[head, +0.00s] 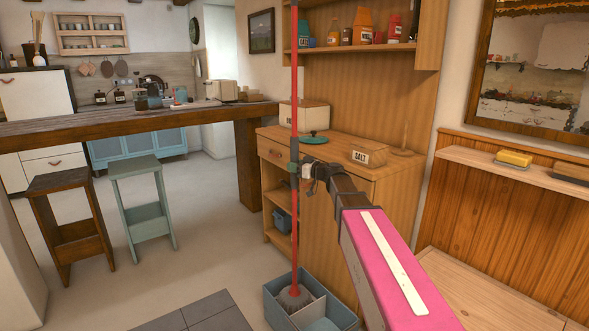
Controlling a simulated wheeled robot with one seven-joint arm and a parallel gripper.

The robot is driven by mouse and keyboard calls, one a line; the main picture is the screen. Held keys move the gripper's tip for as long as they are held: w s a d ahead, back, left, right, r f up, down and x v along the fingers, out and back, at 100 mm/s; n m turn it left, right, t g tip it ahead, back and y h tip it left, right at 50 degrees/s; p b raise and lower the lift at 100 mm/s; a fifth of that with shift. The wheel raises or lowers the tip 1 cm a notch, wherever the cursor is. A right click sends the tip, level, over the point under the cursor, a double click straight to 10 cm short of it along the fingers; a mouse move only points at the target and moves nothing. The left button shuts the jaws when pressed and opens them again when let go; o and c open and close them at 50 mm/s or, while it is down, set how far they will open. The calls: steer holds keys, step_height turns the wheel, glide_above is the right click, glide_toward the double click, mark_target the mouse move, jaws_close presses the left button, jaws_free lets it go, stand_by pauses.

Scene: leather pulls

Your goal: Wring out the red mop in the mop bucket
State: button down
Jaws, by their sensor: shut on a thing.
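The red mop (294,225) stands nearly upright, its long red pole running past the top edge of the head view. Its grey head (294,297) is down at the blue mop bucket (271,312), within the rim as seen from here. A pale divider splits the bucket, and the mop head is on its left side. I cannot tell how deep the head sits or whether it is pressed. The bucket's lower part is cut off by the picture's bottom edge.
A wooden cabinet (345,215) with a salt box (369,155) on top stands right behind the pole. A wooden bench (500,295) is at right. A brown stool (68,230) and a green stool (143,205) stand left. Floor between stools and bucket is mostly clear.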

mark_target(297, 133)
steer(key=shift+r, duration=0.2)
step_height(297, 133, up, 13)
steer(key=shift+r, duration=0.15)
stand_by(0.6)
stand_by(1.0)
